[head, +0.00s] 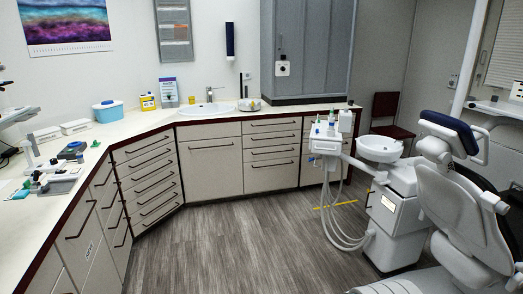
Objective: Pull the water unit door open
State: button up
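My gripper is not in this view. A white dental water unit (395,232) stands on the floor at the right, beside the dental chair. Its lower body has a small pale label and looks closed; no open door shows on it. A round white bowl (380,149) sits on its top. Below the sink (207,109), a beige cabinet front (211,172) with a dark horizontal handle (210,147) is shut. I cannot tell from the picture which front is the water unit door.
The dental chair (450,205) fills the right side. An instrument tray unit (326,146) with hanging white hoses (340,228) stands before the water unit. Counters with closed drawers (150,178) run along the left and back. The grey wood floor (225,245) in the middle is clear.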

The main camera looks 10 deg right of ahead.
aim_at(384, 207)
jog(key=i+z, duration=0.15)
jog(key=i, duration=0.35)
jog(key=i+j+z, duration=0.15)
jog(key=i, duration=0.3)
jog(key=i+j+z, duration=0.1)
jog(key=i, duration=0.35)
jog(key=i+j+z, duration=0.15)
jog(key=i+z, duration=0.25)
jog(key=i+j+z, duration=0.55)
jog(key=z, duration=0.2)
jog(key=i+j+z, duration=0.2)
jog(key=j+z, duration=0.15)
jog(key=i+j+z, duration=0.15)
jog(key=j, duration=0.2)
jog(key=j+z, duration=0.15)
jog(key=j, duration=0.2)
jog(key=i+j+z, duration=0.15)
jog(key=j, duration=0.2)
